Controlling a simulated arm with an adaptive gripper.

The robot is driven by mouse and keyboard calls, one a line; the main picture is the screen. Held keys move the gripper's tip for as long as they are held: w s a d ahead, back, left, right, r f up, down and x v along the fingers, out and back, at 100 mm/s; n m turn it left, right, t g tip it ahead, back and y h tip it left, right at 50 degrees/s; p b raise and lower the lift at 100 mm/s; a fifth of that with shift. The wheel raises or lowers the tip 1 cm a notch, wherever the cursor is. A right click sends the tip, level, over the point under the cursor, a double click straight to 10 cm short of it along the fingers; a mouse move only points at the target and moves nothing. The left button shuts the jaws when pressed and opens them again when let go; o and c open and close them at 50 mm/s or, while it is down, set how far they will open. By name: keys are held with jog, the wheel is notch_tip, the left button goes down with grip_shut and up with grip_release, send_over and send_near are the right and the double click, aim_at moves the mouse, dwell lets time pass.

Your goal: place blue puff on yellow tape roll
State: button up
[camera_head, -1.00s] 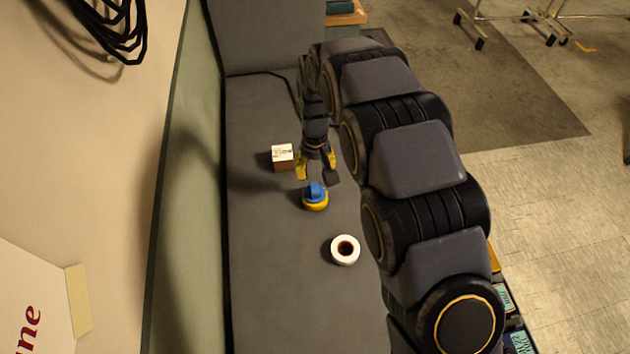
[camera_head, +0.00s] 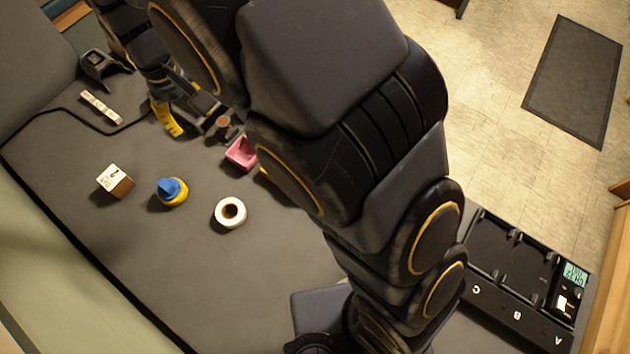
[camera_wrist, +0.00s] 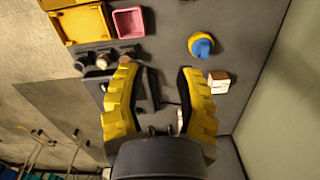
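The blue puff (camera_head: 168,187) sits on top of the yellow tape roll (camera_head: 177,202) on the grey table. In the wrist view, the blue puff (camera_wrist: 202,48) covers part of the yellow tape roll (camera_wrist: 193,38), to the upper right of my fingers. My gripper (camera_wrist: 160,72) is open, with its two yellow fingers apart and nothing held between them. In the head view, my gripper is behind the roll, apart from it, and partly hidden by my arm.
A white-and-brown box (camera_head: 115,181) stands left of the roll, and a white tape roll (camera_head: 231,212) right of it. A pink bin (camera_head: 241,153) and, in the wrist view, a yellow bin (camera_wrist: 80,22) are close by. A black cable (camera_head: 70,110) lies behind.

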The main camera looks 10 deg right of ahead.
jog(key=s+d+r+m, duration=0.2)
jog(key=s+d+r, duration=0.2)
jog(key=d, duration=0.4)
jog(key=s+d+r+m, duration=0.25)
jog(key=s+d, duration=0.25)
jog(key=d, duration=0.4)
jog(key=s+d+r+m+g, duration=0.1)
jog(key=s+d, duration=0.5)
jog(key=s, duration=0.6)
jog(key=shift+s+m, duration=0.3)
jog(key=shift+m, duration=0.25)
